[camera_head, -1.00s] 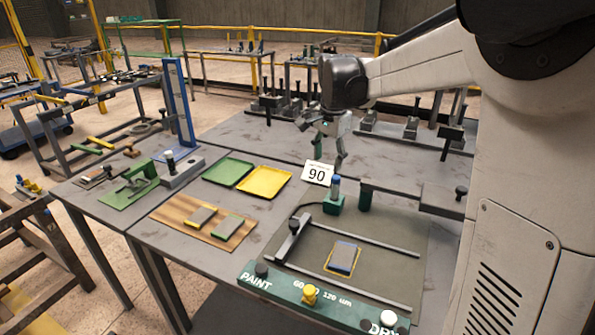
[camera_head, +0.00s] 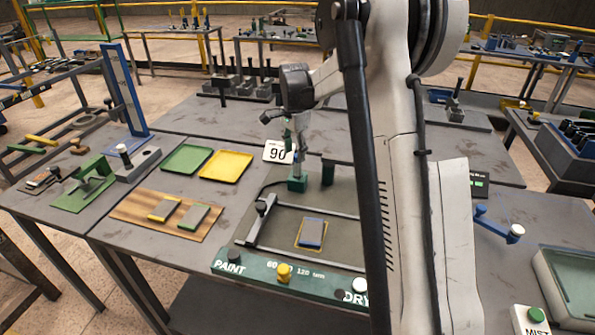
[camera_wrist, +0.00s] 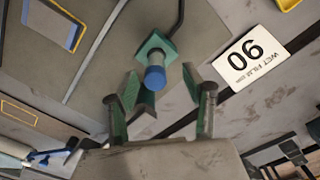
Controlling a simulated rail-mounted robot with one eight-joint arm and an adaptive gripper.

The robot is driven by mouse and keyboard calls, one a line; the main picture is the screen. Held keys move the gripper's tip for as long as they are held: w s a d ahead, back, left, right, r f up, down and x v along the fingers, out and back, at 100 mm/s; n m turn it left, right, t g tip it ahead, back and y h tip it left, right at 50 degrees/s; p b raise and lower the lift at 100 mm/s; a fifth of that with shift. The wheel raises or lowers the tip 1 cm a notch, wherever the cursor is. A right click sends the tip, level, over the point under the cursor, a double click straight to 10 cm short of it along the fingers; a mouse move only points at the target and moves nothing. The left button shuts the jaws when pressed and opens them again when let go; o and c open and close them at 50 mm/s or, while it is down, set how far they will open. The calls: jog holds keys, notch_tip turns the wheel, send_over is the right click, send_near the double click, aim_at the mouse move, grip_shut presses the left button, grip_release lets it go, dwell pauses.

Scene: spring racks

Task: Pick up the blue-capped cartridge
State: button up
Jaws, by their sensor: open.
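The blue-capped cartridge (camera_wrist: 155,76) stands in a small green holder (camera_wrist: 157,46) in the wrist view, its cap facing the camera. My gripper (camera_wrist: 161,82) is open, with one finger to each side of the cap in that view. I cannot tell how far the fingertips reach down along the cartridge. In the head view, my gripper (camera_head: 298,154) is right over the green holder (camera_head: 297,184) and mostly hides the cartridge.
In front are a frame with a blue-grey panel (camera_head: 311,232) and a green PAINT/DRY strip (camera_head: 255,267). Green (camera_head: 187,159) and yellow trays (camera_head: 225,166) lie left.

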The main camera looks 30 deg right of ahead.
aim_at(297, 169)
jog(key=shift+s+d+f, duration=0.1)
jog(key=shift+s+f, duration=0.1)
jog(key=shift+f, duration=1.6)
jog(key=shift+s+d+f, duration=0.1)
jog(key=shift+s+f, duration=0.05)
jog(key=shift+f, duration=1.65)
jog(key=shift+c, duration=0.5)
grip_shut()
